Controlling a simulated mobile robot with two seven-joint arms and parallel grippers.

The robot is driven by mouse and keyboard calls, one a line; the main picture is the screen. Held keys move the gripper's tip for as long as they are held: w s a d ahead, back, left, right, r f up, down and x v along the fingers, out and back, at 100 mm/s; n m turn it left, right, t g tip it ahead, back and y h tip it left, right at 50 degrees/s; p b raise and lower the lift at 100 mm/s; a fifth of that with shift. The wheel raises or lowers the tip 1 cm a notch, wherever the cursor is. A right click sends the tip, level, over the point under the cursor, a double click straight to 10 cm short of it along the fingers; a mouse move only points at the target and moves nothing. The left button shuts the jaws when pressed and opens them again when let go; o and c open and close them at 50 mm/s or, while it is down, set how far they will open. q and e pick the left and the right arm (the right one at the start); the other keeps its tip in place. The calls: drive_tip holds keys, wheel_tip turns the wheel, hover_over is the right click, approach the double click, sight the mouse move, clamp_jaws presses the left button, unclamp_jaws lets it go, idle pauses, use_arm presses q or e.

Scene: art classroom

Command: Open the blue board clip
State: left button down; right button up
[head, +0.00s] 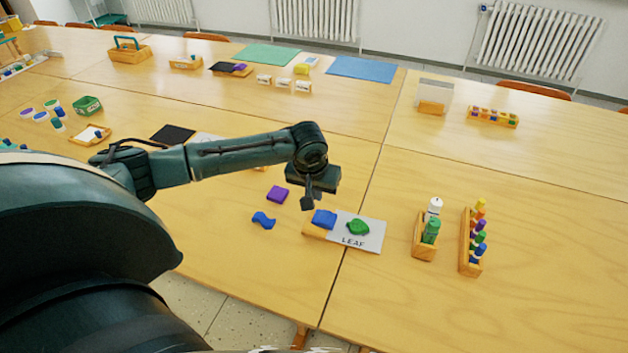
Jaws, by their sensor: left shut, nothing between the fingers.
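The blue board clip (324,219) sits at the left end of a grey board (370,243) marked LEAF. A green leaf-like piece (358,227) lies on the board. An orange-brown wooden part (315,232) shows beside the clip. My left gripper (308,204) hangs just above and a little left of the clip, fingers down. It is shut and looks empty. Whether its tips touch the clip cannot be told. My right gripper is not in view.
A purple block (277,195) and a wavy blue piece (263,221) lie left of the board. A wooden holder with bottles (424,247) and a rack of coloured pieces (468,254) stand to the right. The table's front right is clear.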

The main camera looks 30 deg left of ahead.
sight(317, 210)
use_arm(q)
drive_tip(key=shift+s+f, duration=0.1)
drive_tip(key=shift+f, duration=1.75)
drive_tip(key=shift+f, duration=0.1)
drive_tip(key=shift+s+a+f+h+p, duration=0.1)
drive_tip(key=shift+f+h+p, duration=0.1)
drive_tip(key=shift+h+p, duration=0.15)
drive_tip(key=shift+f, duration=0.15)
